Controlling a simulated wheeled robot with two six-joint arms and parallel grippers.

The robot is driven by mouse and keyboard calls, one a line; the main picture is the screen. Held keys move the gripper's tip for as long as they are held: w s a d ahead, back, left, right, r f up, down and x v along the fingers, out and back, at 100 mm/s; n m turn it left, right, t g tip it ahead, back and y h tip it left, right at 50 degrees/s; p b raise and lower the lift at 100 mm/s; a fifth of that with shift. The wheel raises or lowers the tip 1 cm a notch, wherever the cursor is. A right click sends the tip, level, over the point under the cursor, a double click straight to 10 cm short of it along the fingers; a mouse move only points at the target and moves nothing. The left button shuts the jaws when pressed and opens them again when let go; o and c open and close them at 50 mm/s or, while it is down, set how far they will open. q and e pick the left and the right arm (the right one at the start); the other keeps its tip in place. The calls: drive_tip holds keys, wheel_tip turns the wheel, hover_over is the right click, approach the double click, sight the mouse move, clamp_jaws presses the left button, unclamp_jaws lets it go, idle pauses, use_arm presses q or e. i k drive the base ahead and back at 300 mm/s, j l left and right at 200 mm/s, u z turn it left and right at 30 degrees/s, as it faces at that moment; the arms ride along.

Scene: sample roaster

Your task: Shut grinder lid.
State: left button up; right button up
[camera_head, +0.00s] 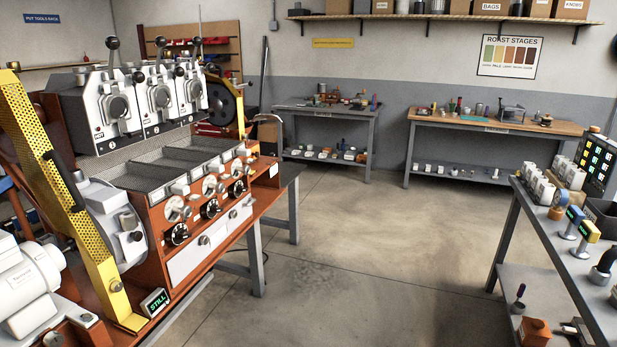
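Neither of my grippers shows in the head view. I cannot pick out a grinder or its lid with certainty. The sample roaster (165,258) stands at the left, with white units (108,108) in a row along its top. A yellow perforated guard (62,165) with a black handle stands tilted at its near end. Several small machines sit on the back benches, too small to tell whether one is a grinder.
A back-left bench (325,108) and a wooden-topped bench (495,124) stand by the far wall. A grey bench (545,237) with small instruments runs along the right. The concrete floor (370,240) between them is clear.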

sight(260, 117)
drive_tip(key=i+u, duration=0.25)
drive_tip(key=i, duration=0.55)
drive_tip(key=i+l+u, duration=0.2)
drive_tip(key=i, duration=0.6)
drive_tip(key=i+l+u, duration=0.1)
drive_tip(key=u, duration=0.5)
drive_tip(key=i, duration=0.1)
